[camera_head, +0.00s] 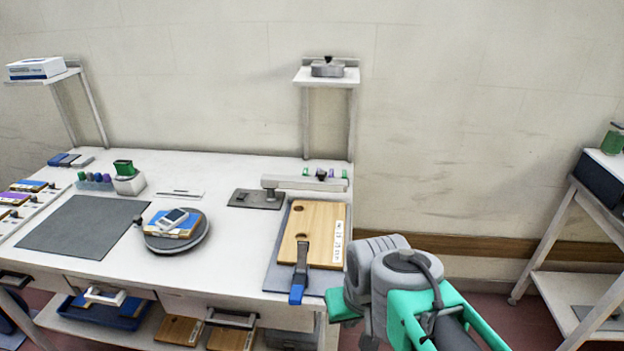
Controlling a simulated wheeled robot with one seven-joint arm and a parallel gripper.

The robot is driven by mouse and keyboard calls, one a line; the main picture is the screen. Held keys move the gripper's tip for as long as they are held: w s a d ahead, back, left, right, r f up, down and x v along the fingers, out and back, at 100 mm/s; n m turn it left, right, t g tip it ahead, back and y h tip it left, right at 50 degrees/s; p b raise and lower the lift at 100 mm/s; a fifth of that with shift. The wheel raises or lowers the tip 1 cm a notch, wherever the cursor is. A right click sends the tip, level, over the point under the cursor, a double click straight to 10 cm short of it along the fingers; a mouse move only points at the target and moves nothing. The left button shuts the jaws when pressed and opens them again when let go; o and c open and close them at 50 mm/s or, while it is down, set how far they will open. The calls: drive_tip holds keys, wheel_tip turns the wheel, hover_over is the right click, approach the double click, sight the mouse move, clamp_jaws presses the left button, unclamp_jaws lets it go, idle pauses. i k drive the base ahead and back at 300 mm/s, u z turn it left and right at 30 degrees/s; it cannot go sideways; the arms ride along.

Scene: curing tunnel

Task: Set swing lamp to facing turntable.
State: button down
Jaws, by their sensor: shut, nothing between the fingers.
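The swing lamp (305,183) is a pale, flat horizontal arm on a short grey post. Its dark grey base plate (250,200) lies on the bench. From the post the arm points right, above the top end of a wooden board, away from the turntable. The turntable (195,241) is a round grey disc to the left and nearer the front. A blue and tan block and a small white device with a dark screen rest on it. My grey and teal arm is at the lower right, beside the bench. I cannot make out my gripper.
The wooden board (318,218) lies on a grey plate at the bench's right end, under a dark clamp (301,262) with a blue tip. A shelf post (307,125) stands behind the lamp. A dark mat (85,226) lies left. Bench space between lamp base and turntable is clear.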

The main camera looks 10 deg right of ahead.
sight(318, 183)
drive_tip(key=u, duration=1.5)
drive_tip(key=i, duration=1.3)
drive_tip(key=z, duration=1.6)
